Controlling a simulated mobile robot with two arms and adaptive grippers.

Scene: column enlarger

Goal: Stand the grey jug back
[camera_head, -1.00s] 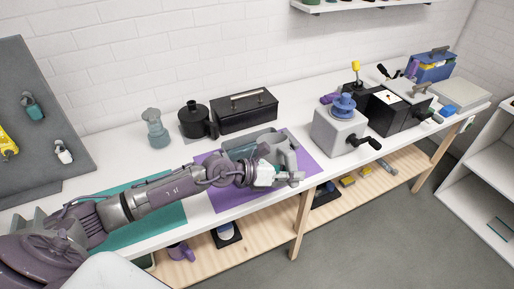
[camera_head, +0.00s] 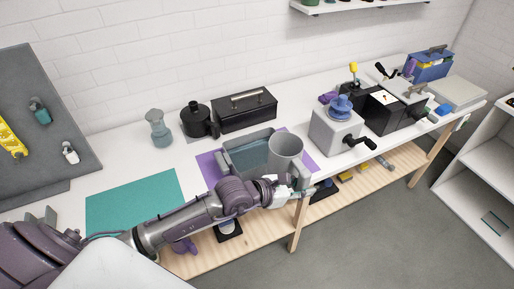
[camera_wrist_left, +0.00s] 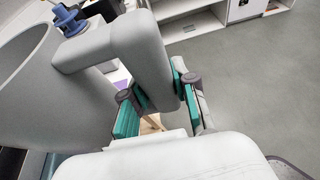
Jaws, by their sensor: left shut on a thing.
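The grey jug (camera_head: 285,153) is upright, its open mouth facing up, at the right end of a grey tray over the purple mat. I cannot tell whether its base touches anything. My left gripper (camera_head: 301,186) is on the jug's front right side, at its handle. In the left wrist view the jug (camera_wrist_left: 55,90) fills the left side, and the teal-padded fingers (camera_wrist_left: 160,100) are shut on the lower part of its handle (camera_wrist_left: 145,60). The jug's base is hidden there. My right gripper is not in view.
The grey tray (camera_head: 228,150) with a teal inside lies left of the jug on the purple mat (camera_head: 208,170). Behind stand a black box (camera_head: 245,112) and a black round pot (camera_head: 195,120). A grey grinder-like box (camera_head: 333,132) stands to the right. The teal mat (camera_head: 130,200) is clear.

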